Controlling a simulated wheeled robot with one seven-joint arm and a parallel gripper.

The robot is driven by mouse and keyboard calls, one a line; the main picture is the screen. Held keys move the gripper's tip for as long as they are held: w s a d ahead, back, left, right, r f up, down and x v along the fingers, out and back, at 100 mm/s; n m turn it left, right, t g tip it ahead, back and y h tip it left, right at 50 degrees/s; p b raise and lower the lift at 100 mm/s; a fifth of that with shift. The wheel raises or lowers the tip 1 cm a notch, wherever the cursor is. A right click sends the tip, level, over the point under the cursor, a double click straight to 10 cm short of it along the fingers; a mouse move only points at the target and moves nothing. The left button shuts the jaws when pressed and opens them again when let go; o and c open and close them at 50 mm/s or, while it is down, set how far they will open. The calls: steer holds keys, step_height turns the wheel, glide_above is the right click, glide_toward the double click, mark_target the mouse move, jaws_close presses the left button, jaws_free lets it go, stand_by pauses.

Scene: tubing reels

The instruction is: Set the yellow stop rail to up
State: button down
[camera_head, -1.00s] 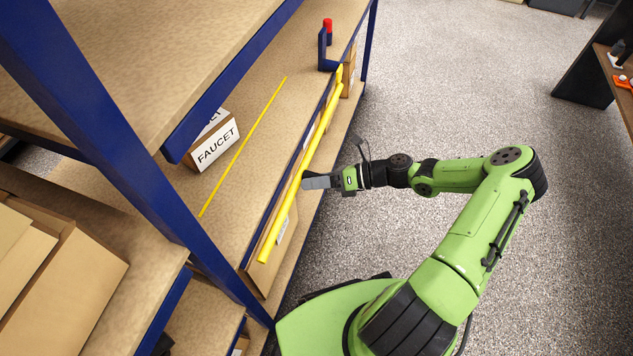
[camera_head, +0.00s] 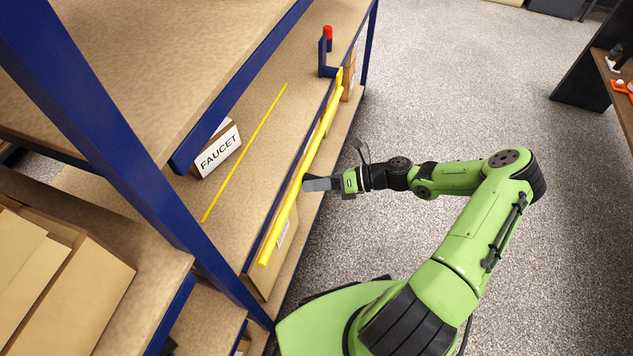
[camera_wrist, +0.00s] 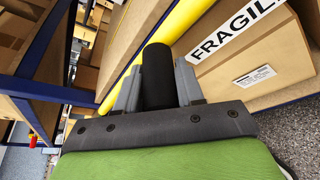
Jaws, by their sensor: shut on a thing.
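The yellow stop rail (camera_head: 307,168) is a long round bar along the front edge of the shelf, low against the shelf's blue beam. It also shows in the wrist view (camera_wrist: 180,22), crossing above my fingers. My gripper (camera_head: 308,184) is at the middle of the rail, reaching it from the aisle side. In the wrist view my gripper (camera_wrist: 158,88) is shut on a black cylindrical grip (camera_wrist: 157,74) that joins the rail's underside. The far end of the grip's hold is partly hidden by my fingers.
A FAUCET box (camera_head: 219,150) stands on the shelf behind a thin yellow line (camera_head: 245,150). A blue bracket with a red knob (camera_head: 327,34) stands at the rail's far end. A FRAGILE box (camera_wrist: 255,55) is below the rail. The aisle floor is clear.

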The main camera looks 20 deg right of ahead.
step_height(320, 180, up, 7)
steer(key=p, duration=0.7)
steer(key=shift+r+p, duration=0.2)
steer(key=shift+p, duration=0.2)
steer(key=shift+w+f, duration=0.1)
steer(key=c, duration=0.8)
jaws_free()
